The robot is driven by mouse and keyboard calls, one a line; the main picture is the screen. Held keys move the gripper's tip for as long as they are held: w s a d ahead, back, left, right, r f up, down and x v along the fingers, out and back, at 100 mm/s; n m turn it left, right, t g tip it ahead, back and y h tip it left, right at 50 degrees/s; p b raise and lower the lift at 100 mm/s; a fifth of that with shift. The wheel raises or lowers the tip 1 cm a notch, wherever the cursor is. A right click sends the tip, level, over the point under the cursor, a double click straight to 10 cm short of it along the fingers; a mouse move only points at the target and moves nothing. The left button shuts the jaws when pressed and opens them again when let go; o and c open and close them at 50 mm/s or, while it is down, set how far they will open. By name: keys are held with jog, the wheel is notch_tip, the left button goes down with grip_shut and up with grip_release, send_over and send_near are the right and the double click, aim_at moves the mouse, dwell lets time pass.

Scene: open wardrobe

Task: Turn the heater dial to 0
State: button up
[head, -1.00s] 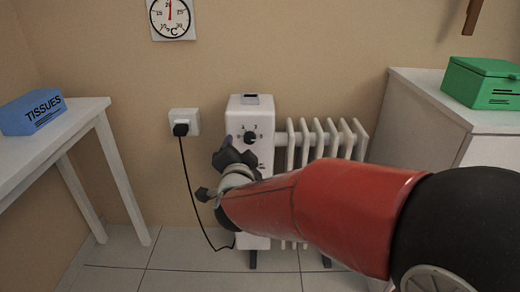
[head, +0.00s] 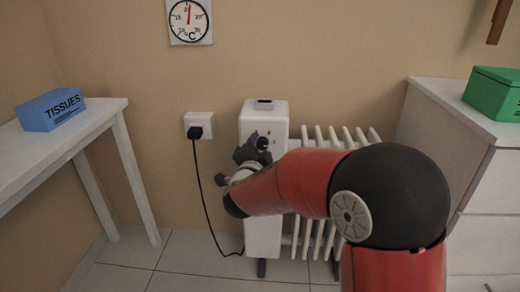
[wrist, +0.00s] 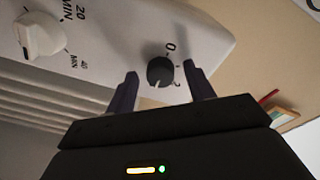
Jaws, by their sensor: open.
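The white heater (head: 263,215) stands against the wall. Its small black dial (head: 262,143) is on the upper front of the end panel. My open gripper (head: 250,147) is in front of the panel at the dial, covering part of the markings. In the wrist view my gripper (wrist: 160,70) has one finger on each side of the black dial (wrist: 160,71), with a gap visible at both sides. A printed 0 and a 2 show beside the dial. A pale mark shows on the dial's lower edge; its exact setting is hard to read.
A white timer knob (wrist: 40,36) is on the same panel. A cord runs from the wall plug (head: 199,131) to the floor. A white table (head: 75,137) with a tissue box (head: 50,110) is left; a cabinet (head: 437,130) with a green box (head: 495,93) is right.

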jog(key=c, duration=1)
jog(key=shift+o, duration=0.2)
